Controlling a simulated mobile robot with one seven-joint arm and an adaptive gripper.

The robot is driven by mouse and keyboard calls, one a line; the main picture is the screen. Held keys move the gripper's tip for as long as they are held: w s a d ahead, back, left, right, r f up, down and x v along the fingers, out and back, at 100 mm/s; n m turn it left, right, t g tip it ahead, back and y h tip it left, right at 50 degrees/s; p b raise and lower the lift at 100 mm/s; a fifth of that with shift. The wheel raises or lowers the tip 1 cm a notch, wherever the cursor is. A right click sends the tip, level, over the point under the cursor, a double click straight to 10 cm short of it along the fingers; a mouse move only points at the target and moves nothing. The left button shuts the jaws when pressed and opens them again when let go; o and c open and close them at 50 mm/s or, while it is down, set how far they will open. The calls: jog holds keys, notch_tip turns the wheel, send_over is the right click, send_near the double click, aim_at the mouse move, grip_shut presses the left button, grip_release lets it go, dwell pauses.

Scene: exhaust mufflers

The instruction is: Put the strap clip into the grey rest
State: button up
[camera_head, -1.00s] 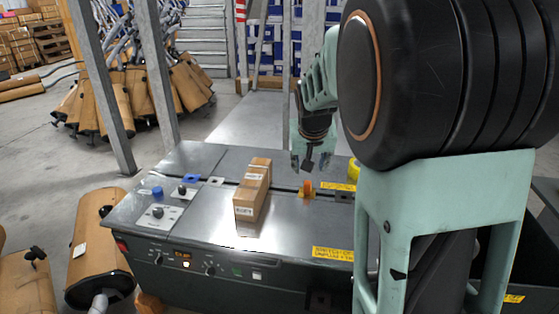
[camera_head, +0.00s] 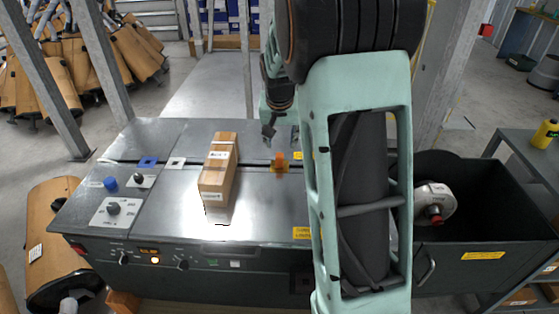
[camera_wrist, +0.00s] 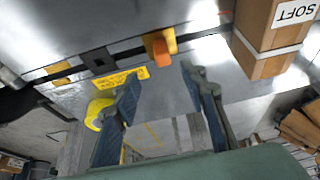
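I cannot tell for sure which thing is the strap clip; a small orange piece on a yellow base (camera_head: 279,161) stands at the slot across the metal bench top, and it also shows in the wrist view (camera_wrist: 160,46). A pale grey square piece with a darker centre (camera_head: 175,163), possibly the grey rest, lies at the left beside a blue square piece (camera_head: 148,162). My gripper (camera_head: 281,136) is above the bench, behind the orange piece in the head view. Its fingers (camera_wrist: 163,88) are apart in the wrist view, with nothing visible between them. My arm hides the bench's right part.
A cardboard box (camera_head: 218,170) stands between the grey piece and the orange piece. A blue knob (camera_head: 110,183) and dark knobs are at the left. A dark bin (camera_head: 480,228) holding a metal part is at the right. Bare bench top lies around the box.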

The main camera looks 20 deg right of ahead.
aim_at(280, 155)
jog(key=b+x, duration=0.1)
jog(key=x, duration=0.3)
jog(key=shift+w+f, duration=0.1)
jog(key=shift+f, duration=0.25)
jog(key=shift+w+d+f, duration=0.1)
jog(key=shift+w+f, duration=0.15)
jog(key=shift+f, duration=0.1)
jog(key=shift+f, duration=0.15)
jog(key=b+x, duration=0.1)
jog(key=x, duration=0.4)
jog(key=shift+w+b, duration=0.2)
jog(key=shift+b, duration=0.1)
grip_shut()
